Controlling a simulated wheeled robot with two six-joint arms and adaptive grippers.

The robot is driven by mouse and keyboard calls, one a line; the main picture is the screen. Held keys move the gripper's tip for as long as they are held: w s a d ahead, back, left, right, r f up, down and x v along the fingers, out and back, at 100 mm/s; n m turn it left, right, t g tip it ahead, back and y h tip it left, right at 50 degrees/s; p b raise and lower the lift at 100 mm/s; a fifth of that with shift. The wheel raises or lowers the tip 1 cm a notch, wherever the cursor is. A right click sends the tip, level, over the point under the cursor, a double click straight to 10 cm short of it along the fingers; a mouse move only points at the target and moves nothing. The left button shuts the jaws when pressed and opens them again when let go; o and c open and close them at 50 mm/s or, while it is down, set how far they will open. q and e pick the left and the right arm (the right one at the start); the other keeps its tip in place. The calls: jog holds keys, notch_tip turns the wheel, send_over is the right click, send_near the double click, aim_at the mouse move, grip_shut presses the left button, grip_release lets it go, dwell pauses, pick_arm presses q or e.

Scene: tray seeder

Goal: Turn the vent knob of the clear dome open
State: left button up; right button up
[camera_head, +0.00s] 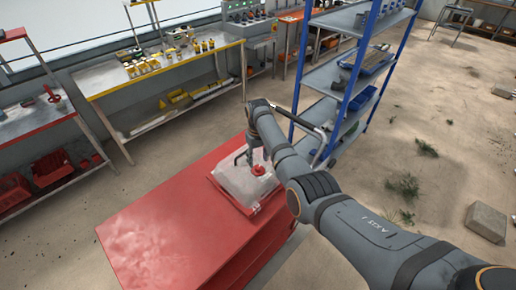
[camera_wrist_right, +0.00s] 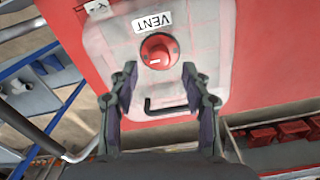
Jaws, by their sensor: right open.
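The clear dome (camera_head: 232,186) sits on a red tray on top of the red cabinet. In the right wrist view the dome (camera_wrist_right: 205,38) looks pale and translucent. Its round red vent knob (camera_wrist_right: 159,50) has a white mark and sits beside a white VENT label (camera_wrist_right: 153,21). The knob also shows in the head view (camera_head: 258,170). My right gripper (camera_wrist_right: 160,78) is open and empty, its fingers to either side and just short of the knob in the picture. I cannot tell its height above the dome. In the head view the right gripper (camera_head: 246,156) is partly hidden by its arm. My left gripper is out of view.
The red cabinet top (camera_head: 160,225) is bare left of the dome. A black bent handle (camera_wrist_right: 165,106) lies between the fingers in the wrist view. A blue shelf rack (camera_head: 345,85) stands behind my right arm. A yellow-edged bench (camera_head: 150,75) stands at the back.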

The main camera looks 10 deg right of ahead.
aim_at(258, 167)
notch_tip(258, 167, up, 8)
jog(key=shift+f, duration=0.2)
dwell(0.3)
